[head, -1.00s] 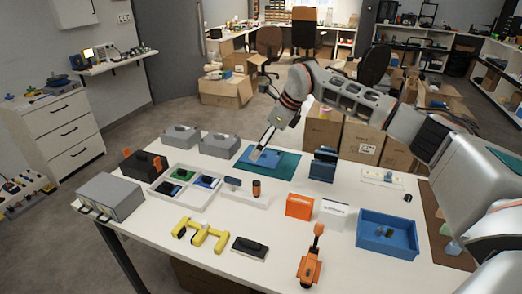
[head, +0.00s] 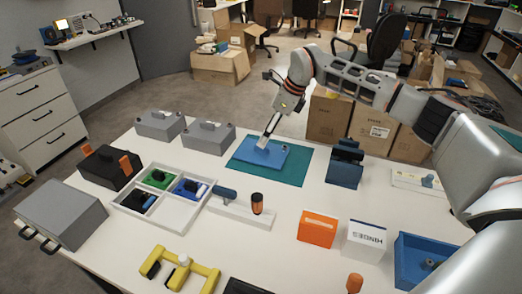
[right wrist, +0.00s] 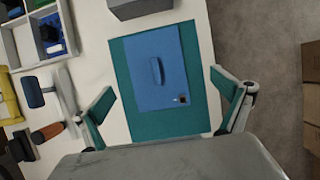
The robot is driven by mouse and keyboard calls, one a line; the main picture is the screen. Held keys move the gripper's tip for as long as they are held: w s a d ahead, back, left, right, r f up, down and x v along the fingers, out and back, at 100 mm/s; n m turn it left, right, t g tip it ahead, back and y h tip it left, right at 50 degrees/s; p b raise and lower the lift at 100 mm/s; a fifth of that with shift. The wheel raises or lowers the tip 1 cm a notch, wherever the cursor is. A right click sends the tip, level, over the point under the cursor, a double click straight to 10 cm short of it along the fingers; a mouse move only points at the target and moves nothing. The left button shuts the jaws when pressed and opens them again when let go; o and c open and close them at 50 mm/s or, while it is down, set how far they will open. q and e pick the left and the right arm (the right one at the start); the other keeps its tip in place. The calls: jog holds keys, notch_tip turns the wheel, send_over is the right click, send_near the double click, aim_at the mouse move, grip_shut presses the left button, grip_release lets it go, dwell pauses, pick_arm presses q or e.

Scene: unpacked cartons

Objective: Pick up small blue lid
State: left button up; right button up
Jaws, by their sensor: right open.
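The small blue lid (head: 260,154) lies flat on a teal mat (head: 296,169) at the far side of the table. It is a flat blue plate with a raised handle bar, and it also shows in the right wrist view (right wrist: 157,82). My right gripper (head: 270,130) is above the lid in the head view. In the right wrist view its two fingers (right wrist: 166,104) are spread apart, one on each side of the lid, with nothing between them. Whether the fingertips touch anything cannot be told. My left gripper is not in view.
Grey boxes (head: 209,139) stand behind and left of the mat. A white sectioned tray (head: 170,206) holds small parts. A dark blue stand (head: 345,165) is right of the mat. An orange box (head: 317,229) and a white box (head: 364,242) stand nearer.

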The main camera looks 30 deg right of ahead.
jog(key=shift+s+x, duration=0.15)
jog(key=shift+x, duration=0.6)
jog(key=shift+s+x, duration=0.15)
jog(key=shift+x, duration=0.6)
jog(key=x, duration=0.2)
jog(key=b+x, duration=0.1)
jog(key=x, duration=0.1)
jog(key=shift+s+a+f, duration=0.15)
jog(key=shift+a+f, duration=0.1)
jog(key=c, duration=1.2)
jog(key=shift+r, duration=0.65)
pick_arm(q)
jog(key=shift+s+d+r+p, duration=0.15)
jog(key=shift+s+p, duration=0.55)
jog(key=shift+p, duration=0.55)
pick_arm(e)
notch_tip(320, 180, up, 19)
